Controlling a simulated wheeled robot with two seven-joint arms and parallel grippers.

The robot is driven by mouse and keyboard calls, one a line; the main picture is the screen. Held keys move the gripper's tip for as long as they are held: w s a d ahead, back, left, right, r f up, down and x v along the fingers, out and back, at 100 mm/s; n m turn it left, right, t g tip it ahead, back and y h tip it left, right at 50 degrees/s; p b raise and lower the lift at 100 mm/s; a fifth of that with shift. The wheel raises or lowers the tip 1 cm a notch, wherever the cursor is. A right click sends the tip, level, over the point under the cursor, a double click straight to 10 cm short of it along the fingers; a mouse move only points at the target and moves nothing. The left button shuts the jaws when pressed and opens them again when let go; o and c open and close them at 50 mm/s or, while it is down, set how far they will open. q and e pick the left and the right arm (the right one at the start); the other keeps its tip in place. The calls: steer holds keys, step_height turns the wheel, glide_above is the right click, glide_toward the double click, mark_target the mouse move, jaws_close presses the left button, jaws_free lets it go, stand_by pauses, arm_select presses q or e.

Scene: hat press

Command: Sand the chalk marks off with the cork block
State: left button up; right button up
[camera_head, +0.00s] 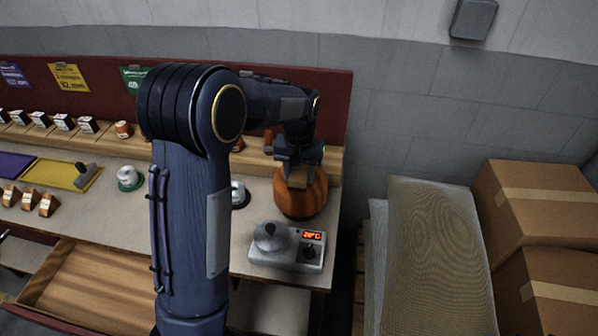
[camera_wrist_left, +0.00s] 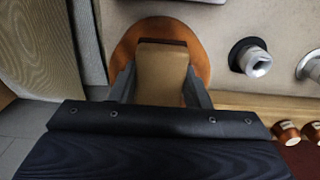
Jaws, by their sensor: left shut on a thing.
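My left gripper (camera_head: 299,174) is shut on a tan cork block (camera_wrist_left: 162,75) with a dark far edge. It holds the block right over a rounded orange-brown wooden form (camera_head: 302,201) near the right end of the bench. In the left wrist view the form (camera_wrist_left: 202,62) shows around the block, between and beyond the fingers. I cannot tell whether the block touches the form. No chalk marks can be made out; the block and gripper hide part of the form's top. My right gripper is not in view.
A grey heater (camera_head: 273,258) with a metal dome and lit red display stands in front of the form. A drawer (camera_head: 88,287) is open at front left. Cardboard boxes (camera_head: 545,205) stand at right.

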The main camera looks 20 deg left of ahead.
arm_select(q)
steer(key=shift+w, duration=0.25)
steer(key=shift+w+a+r+p, duration=0.1)
steer(key=shift+w+a+p, duration=0.1)
steer(key=shift+w+p, duration=0.3)
steer(key=shift+w+a+r+p, duration=0.15)
steer(key=shift+w+p, duration=0.1)
steer(key=shift+w, duration=0.35)
steer(key=shift+w+a+f+p, duration=0.1)
steer(key=shift+w+a+p, duration=0.2)
steer(key=shift+w, duration=0.45)
steer(key=shift+w+a+f+p, duration=0.1)
steer(key=shift+w+p, duration=0.35)
steer(key=shift+w, duration=0.3)
steer(key=shift+w+a+f+p, duration=0.15)
steer(key=shift+w+p, duration=0.2)
steer(key=shift+w, duration=0.4)
